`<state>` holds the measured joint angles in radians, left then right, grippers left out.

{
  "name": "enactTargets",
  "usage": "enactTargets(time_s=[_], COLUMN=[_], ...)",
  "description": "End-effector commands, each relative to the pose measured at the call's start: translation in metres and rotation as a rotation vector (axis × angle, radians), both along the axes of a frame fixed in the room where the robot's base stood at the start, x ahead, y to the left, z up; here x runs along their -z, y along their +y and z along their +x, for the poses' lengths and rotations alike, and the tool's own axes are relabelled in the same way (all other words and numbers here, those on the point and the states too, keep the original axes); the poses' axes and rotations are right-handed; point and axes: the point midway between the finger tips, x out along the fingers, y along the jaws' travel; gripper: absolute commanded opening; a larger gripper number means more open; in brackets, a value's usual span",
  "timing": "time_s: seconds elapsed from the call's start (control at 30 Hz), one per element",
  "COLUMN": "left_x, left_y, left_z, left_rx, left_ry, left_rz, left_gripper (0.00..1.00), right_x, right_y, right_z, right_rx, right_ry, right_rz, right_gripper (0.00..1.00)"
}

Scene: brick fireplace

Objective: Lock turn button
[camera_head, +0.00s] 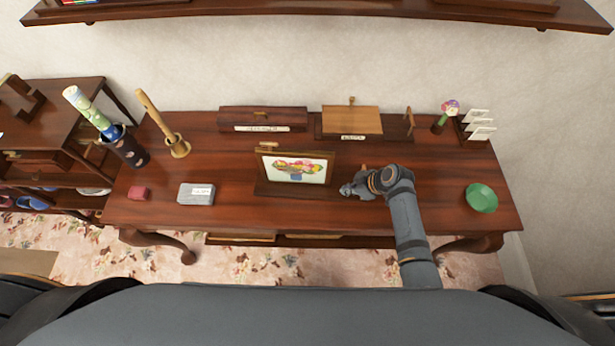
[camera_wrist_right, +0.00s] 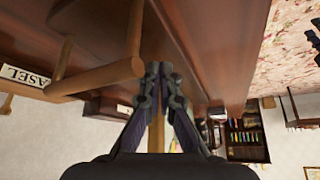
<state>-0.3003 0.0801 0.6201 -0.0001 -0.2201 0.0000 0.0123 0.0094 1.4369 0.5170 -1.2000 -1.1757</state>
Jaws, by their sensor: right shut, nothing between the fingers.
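My right gripper (camera_head: 349,189) is low over the desk, just right of the framed fruit picture (camera_head: 295,168) on its dark stand. In the right wrist view its fingers (camera_wrist_right: 157,78) are together and empty. A small wooden piece (camera_head: 268,146) sits at the picture's top edge, and another (camera_head: 363,167) shows just behind my gripper. I cannot tell which of these is the turn button. My left gripper is not in view.
Bare desk lies between gripper and dish.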

Motion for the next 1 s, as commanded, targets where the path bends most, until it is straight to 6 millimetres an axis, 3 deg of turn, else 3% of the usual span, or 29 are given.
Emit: enactTargets(time_s=[1.0], left_x=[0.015], left_y=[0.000], left_z=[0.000], left_rx=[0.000], left_ry=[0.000], left_rz=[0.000], left_gripper=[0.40], right_x=[0.020], right_y=[0.000], right_z=[0.000], right_rx=[0.000], right_ry=[0.000], right_rz=[0.000], right_gripper=[0.00])
